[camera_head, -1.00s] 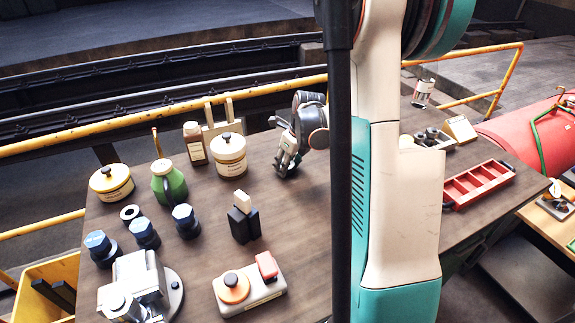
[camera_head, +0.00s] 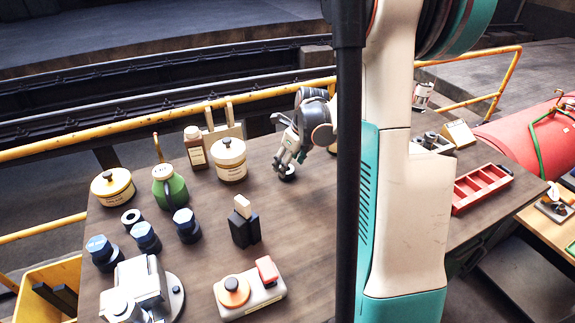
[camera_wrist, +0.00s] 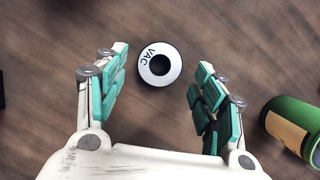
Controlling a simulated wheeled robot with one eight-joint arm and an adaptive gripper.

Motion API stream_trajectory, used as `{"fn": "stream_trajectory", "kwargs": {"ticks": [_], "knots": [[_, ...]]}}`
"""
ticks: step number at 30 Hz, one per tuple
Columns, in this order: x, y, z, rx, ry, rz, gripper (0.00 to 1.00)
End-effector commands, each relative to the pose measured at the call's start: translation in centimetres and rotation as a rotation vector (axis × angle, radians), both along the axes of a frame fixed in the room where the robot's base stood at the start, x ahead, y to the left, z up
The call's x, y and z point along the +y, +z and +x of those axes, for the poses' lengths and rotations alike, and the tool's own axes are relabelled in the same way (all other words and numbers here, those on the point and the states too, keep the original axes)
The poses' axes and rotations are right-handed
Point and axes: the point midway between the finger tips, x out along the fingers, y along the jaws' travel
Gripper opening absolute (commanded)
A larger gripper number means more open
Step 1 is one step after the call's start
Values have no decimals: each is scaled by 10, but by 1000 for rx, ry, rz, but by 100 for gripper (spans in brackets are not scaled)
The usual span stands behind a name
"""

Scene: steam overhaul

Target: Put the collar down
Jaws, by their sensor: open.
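The collar, a dark ring with a white top face marked "VAC" (camera_wrist: 147,56), lies flat on the wooden table in the wrist view. It also shows as a small dark ring (camera_head: 287,176) at the back middle of the table in the head view. My gripper (camera_wrist: 160,88) is open, its teal-padded fingers spread to either side in the wrist view, with a clear gap on both sides of the collar. In the head view my gripper (camera_head: 286,164) points down just above the collar.
A cream jar (camera_head: 228,167) stands left of my gripper, and a dark block (camera_head: 245,230) stands nearer. A red tray (camera_head: 470,193) is far right. Table around the collar is clear.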

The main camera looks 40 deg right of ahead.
Motion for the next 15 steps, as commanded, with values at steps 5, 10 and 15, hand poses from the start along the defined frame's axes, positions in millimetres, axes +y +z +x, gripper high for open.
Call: {"fn": "stream_trajectory", "kwargs": {"ticks": [5,10,15], "knots": [[-1,41,-12,0,-1,0,63],[-3,69,-21,0,-1,0,63],[-4,83,-25,0,0,0,63]]}}
